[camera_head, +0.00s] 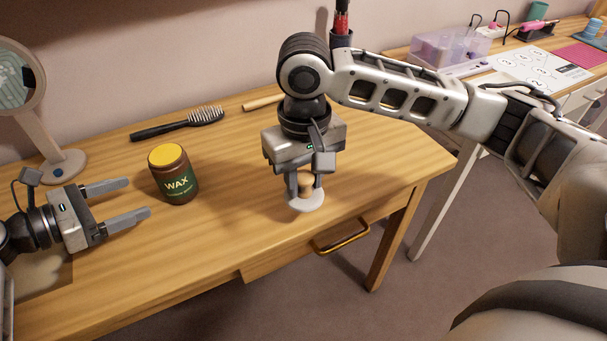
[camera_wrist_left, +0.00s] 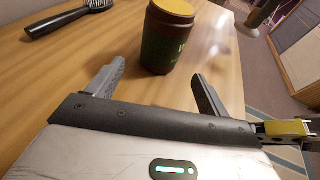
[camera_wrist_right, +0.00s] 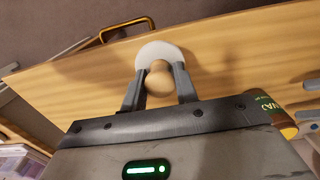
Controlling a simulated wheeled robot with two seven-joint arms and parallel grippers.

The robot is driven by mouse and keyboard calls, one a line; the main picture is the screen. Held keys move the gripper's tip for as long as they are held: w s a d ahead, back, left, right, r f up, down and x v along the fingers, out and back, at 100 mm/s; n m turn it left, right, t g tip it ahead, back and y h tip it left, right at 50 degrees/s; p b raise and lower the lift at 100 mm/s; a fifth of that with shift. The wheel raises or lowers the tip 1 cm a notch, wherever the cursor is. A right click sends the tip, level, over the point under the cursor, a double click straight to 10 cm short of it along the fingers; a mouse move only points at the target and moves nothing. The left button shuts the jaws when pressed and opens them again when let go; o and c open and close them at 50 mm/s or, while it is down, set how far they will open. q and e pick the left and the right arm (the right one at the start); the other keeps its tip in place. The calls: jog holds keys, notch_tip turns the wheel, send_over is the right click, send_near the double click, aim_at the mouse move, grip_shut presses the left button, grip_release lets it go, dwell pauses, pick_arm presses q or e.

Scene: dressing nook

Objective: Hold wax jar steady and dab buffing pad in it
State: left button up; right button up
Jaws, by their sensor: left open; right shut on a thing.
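The wax jar (camera_head: 174,175) is brown with a green WAX label and a yellow top, upright on the table. My left gripper (camera_head: 139,199) is open just left of the jar, its fingers pointing toward it without closing on it. In the left wrist view the jar (camera_wrist_left: 167,42) stands beyond and between the two open fingers (camera_wrist_left: 160,80). My right gripper (camera_head: 305,188) is shut on the wooden knob of the white buffing pad (camera_head: 306,202), near the table's front edge. The right wrist view shows the round pad (camera_wrist_right: 165,52) beneath the knob. Whether the pad touches the table is unclear.
A hairbrush (camera_head: 180,124) lies behind the jar, and a round mirror (camera_head: 50,150) stands at the left. A drawer handle (camera_head: 342,238) juts from the table's front. The wooden table (camera_head: 235,190) is clear between jar and pad.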

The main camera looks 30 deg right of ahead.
aim_at(172, 184)
pick_arm(q)
jog(key=b+x, duration=0.3)
jog(key=x, duration=0.2)
jog(key=shift+s+f+b, duration=0.15)
jog(key=shift+b, duration=0.2)
pick_arm(e)
notch_tip(172, 184, down, 4)
jog(key=shift+s+f, duration=0.1)
pick_arm(q)
jog(key=shift+w+d+p, duration=0.15)
jog(key=shift+w+d, duration=0.05)
jog(key=shift+d, duration=0.35)
jog(key=shift+w+d+p, duration=0.15)
jog(key=shift+d, duration=0.35)
pick_arm(e)
jog(key=shift+r, duration=0.4)
pick_arm(q)
jog(key=shift+x, duration=1.1)
jog(key=shift+f, duration=0.1)
jog(key=c, duration=0.6)
